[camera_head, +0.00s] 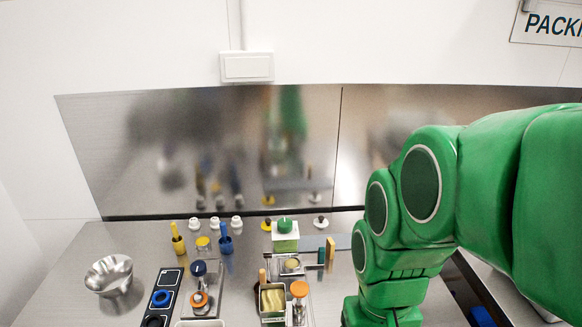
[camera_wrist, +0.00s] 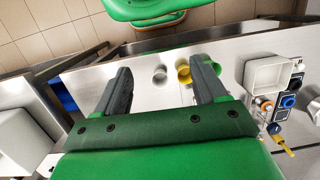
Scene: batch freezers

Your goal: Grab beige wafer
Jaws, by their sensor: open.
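I cannot tell for sure which thing is the beige wafer. In the head view a thin beige upright piece (camera_head: 330,250) stands right of the middle of the counter, beside a dark green one. A round beige disc (camera_head: 292,263) lies on a small metal stand to its left. My gripper (camera_wrist: 163,72) shows in the wrist view with its two dark fingers wide apart and nothing held between them. A small metal cup (camera_wrist: 160,73) and a yellow cup (camera_wrist: 183,70) appear beyond the fingers. My gripper is not visible in the head view, where my green arm covers the right side.
A metal bowl (camera_head: 109,276) stands at the left of the steel counter (camera_head: 60,290). A dark tray with rings (camera_head: 163,298), a tub of pale yellow filling (camera_head: 272,299) and a green-topped white box (camera_head: 285,236) stand nearby. The wrist view shows a white container (camera_wrist: 268,75).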

